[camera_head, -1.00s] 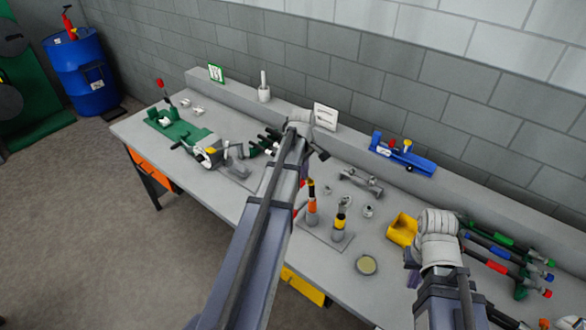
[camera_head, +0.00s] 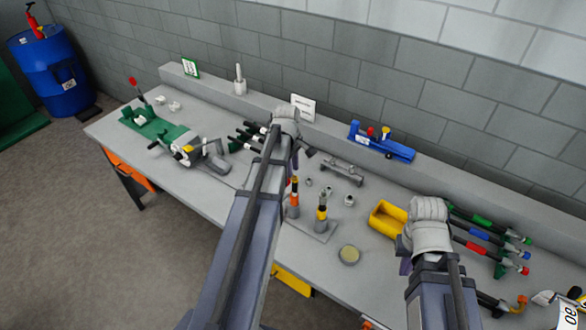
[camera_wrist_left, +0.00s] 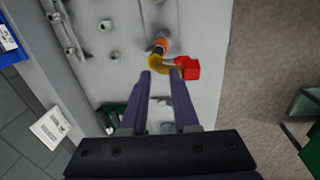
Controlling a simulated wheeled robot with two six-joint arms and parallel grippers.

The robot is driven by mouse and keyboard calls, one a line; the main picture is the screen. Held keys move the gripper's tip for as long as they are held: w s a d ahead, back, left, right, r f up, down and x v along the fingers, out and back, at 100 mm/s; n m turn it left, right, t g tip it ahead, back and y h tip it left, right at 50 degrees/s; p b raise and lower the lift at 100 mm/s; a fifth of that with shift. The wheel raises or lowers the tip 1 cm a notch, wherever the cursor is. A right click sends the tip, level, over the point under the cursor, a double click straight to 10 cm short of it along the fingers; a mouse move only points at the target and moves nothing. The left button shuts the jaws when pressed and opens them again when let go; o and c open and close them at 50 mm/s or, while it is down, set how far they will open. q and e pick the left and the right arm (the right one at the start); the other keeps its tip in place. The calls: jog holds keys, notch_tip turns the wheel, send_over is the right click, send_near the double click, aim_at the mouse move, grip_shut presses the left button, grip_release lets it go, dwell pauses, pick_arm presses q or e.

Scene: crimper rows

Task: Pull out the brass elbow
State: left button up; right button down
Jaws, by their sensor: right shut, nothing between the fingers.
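In the left wrist view, a yellow-gold curved piece (camera_wrist_left: 157,66), which looks like the brass elbow, sits at an orange-banded post (camera_wrist_left: 160,45). A red block (camera_wrist_left: 187,68) is at its right end. My left gripper (camera_wrist_left: 160,76) is open, its two purple fingers reaching toward the elbow. I cannot tell whether they touch it. In the head view, my left gripper (camera_head: 294,158) is above the orange-banded post (camera_head: 293,203), and the elbow is mostly hidden by the arm. My right gripper (camera_head: 405,263) is shut and empty near the yellow bin, its fingers mostly hidden.
A yellow-banded post (camera_head: 321,210) stands close beside the orange one. A yellow bin (camera_head: 386,218), a round dish (camera_head: 349,255) and several hose rods (camera_head: 480,238) lie to the right. A blue tool (camera_head: 382,145) and a white sign (camera_head: 303,107) stand on the back ledge.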

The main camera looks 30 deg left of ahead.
pick_arm(q)
jog(key=shift+w+a+f, duration=0.1)
jog(key=shift+a+f, duration=0.05)
jog(key=shift+f, duration=0.1)
jog(key=shift+w+r+p, duration=0.1)
jog(key=shift+r+p, duration=0.3)
jog(key=shift+p, duration=0.2)
jog(key=r+p, duration=0.2)
jog(key=p, duration=0.1)
jog(key=shift+a+r, duration=0.2)
jog(key=shift+r, duration=0.1)
jog(key=r+p, duration=0.2)
jog(key=s+r+p, duration=0.1)
jog(key=r, duration=0.1)
jog(key=shift+s+d+p, duration=0.15)
jog(key=shift+d+p, duration=0.05)
jog(key=shift+p, duration=0.2)
jog(key=shift+s+r+p, duration=0.15)
jog(key=shift+r+p, duration=0.3)
jog(key=shift+p, duration=0.1)
